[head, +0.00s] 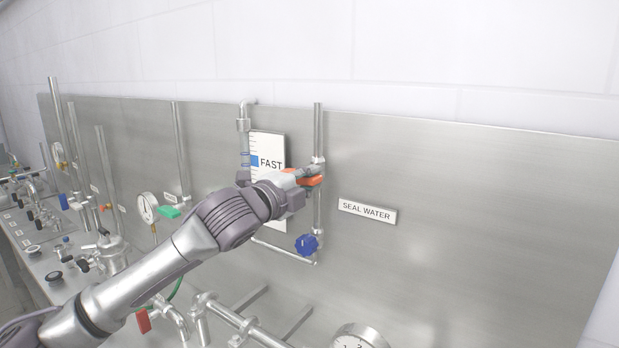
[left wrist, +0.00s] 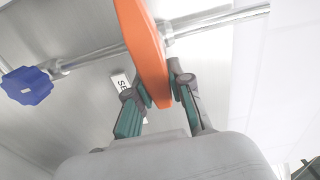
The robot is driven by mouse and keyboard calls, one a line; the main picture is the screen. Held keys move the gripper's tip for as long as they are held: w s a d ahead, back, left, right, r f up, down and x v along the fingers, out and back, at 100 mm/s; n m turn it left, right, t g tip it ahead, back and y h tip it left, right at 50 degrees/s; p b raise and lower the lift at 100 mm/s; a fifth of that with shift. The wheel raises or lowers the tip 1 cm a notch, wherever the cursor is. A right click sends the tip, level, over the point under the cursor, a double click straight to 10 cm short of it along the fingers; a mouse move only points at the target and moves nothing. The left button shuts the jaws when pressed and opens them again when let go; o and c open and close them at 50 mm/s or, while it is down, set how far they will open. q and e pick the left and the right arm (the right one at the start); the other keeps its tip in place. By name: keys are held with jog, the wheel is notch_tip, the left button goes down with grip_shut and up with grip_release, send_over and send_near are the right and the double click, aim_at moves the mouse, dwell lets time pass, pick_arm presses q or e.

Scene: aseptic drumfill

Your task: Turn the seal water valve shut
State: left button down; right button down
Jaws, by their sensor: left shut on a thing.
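The seal water valve has an orange lever (head: 312,181) on a vertical pipe, left of the SEAL WATER label (head: 367,211). In the head view the lever lies roughly level, across the pipe. My left gripper (head: 307,173) is shut on the lever and hides part of it. In the left wrist view the orange lever (left wrist: 146,50) crosses the steel pipe (left wrist: 215,22). Its end sits between the two fingertips of my left gripper (left wrist: 153,88). My right gripper is in neither view.
A blue knob (head: 307,244) sits below the lever on the same pipework. A FAST card (head: 268,146) is behind my wrist. The panel right of the label is clear.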

pick_arm(q)
jog(key=shift+f, duration=0.15)
dwell(0.4)
jog(key=c, duration=1)
grip_release()
jog(key=shift+c, duration=0.2)
jog(key=v, duration=1.2)
